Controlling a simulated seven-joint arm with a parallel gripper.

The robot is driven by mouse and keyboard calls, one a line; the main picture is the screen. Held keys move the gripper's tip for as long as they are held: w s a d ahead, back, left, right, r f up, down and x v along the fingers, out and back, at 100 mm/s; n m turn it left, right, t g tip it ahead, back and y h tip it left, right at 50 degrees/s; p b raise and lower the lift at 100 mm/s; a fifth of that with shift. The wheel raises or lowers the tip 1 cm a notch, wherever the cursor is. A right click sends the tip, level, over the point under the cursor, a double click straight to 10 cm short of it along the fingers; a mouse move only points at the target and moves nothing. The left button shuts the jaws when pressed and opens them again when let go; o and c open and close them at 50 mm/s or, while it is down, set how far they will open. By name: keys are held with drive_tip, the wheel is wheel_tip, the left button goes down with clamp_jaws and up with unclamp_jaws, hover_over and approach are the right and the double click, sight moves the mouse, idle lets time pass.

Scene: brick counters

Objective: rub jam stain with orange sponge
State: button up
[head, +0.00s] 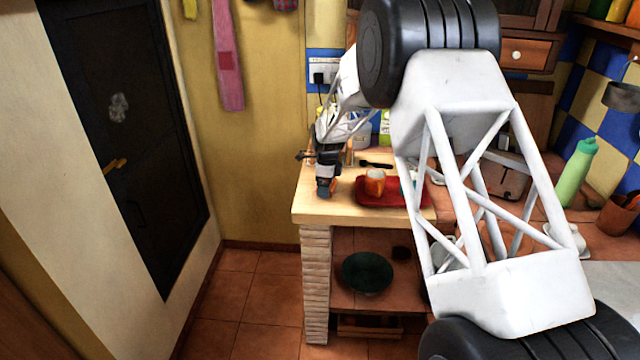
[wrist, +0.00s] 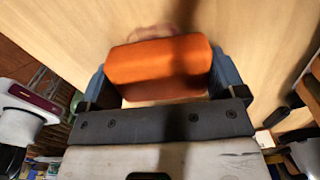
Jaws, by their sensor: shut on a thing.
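The orange sponge (wrist: 158,68) is held between the two blue fingers of my gripper (head: 325,190). In the wrist view it spans the gap between the fingers, in front of the pale wooden counter top (wrist: 60,25). A faint reddish-brown stain (wrist: 150,32) shows on the wood just past the sponge's far edge. The sponge hides part of it. In the head view my gripper points down at the left part of the counter, and the stain cannot be made out there. I cannot tell whether the sponge touches the wood.
A red tray (head: 408,200) with an orange cup (head: 375,182) stands on the counter just right of my gripper. A dark utensil (head: 376,164) lies behind it. A green bottle (head: 576,175) stands farther right. The counter's left and front edges are close to my gripper.

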sight(338, 191)
drive_tip(key=shift+d, duration=0.5)
drive_tip(key=shift+d+f, duration=0.15)
drive_tip(key=shift+d, duration=0.2)
drive_tip(key=shift+d+r, duration=0.2)
drive_tip(key=shift+d, duration=0.55)
drive_tip(key=shift+a+f, duration=0.2)
drive_tip(key=shift+a, duration=1.45)
drive_tip(key=shift+a+r, duration=0.2)
drive_tip(key=shift+a, duration=0.55)
drive_tip(key=shift+a+f, duration=0.2)
drive_tip(key=shift+a, duration=0.15)
drive_tip(key=shift+a+r, duration=0.1)
drive_tip(key=shift+a, duration=0.3)
drive_tip(key=shift+w, duration=0.15)
drive_tip(key=shift+d, duration=3.45)
drive_tip(key=shift+a+r, duration=0.1)
drive_tip(key=shift+a, duration=1.35)
drive_tip(key=shift+a+f, duration=0.2)
drive_tip(key=shift+a, duration=2.05)
wheel_tip(338, 191, up, 8)
drive_tip(key=shift+r, duration=0.2)
